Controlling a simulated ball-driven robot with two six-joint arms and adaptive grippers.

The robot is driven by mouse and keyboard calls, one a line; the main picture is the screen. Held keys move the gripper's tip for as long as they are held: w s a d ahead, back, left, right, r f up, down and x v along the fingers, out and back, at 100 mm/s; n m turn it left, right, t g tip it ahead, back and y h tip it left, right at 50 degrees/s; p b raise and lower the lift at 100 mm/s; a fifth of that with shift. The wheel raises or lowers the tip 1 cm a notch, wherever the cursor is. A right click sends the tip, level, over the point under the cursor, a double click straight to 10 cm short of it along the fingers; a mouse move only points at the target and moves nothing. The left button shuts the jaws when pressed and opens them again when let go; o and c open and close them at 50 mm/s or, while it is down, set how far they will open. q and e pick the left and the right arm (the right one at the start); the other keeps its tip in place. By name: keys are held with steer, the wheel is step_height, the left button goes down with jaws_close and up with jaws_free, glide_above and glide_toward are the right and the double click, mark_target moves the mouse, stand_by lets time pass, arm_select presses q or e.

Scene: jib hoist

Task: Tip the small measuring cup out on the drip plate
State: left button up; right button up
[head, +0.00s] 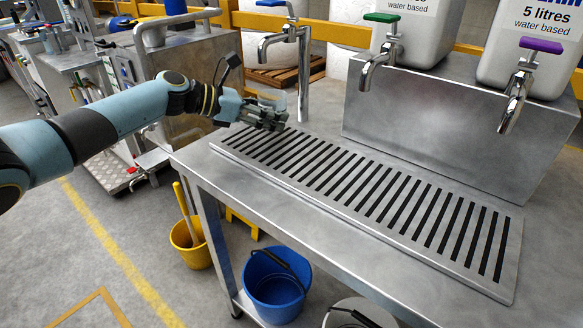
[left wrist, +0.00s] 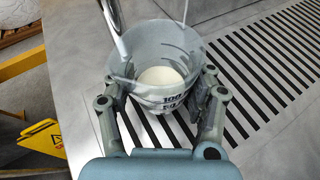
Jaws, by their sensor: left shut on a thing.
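My left gripper (head: 266,118) is shut on the small measuring cup (head: 271,99), a clear cup that shows faintly in the head view. In the left wrist view the measuring cup (left wrist: 160,58) is between the two fingers (left wrist: 157,110), with dark print reading 100 on its wall. Its mouth is open and a cream-coloured round patch, which looks like liquid, shows inside. The cup looks about upright. It is above the far left end of the drip plate (head: 345,183), a steel plate with black slots. My right gripper is not in view.
Three taps stand behind the plate, with blue (head: 271,3), green (head: 382,17) and purple (head: 541,45) handles. The blue-handled one is close to the cup. A steel block (head: 440,115) carries two white containers. Buckets, one blue (head: 277,286), are below the bench. Most of the plate is bare.

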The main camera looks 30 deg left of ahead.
arm_select(q)
steer(key=shift+w+a+f, duration=0.1)
steer(key=shift+a+f, duration=0.1)
steer(key=shift+f, duration=0.1)
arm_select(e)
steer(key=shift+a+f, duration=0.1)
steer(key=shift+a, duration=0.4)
arm_select(q)
steer(key=shift+d, duration=0.1)
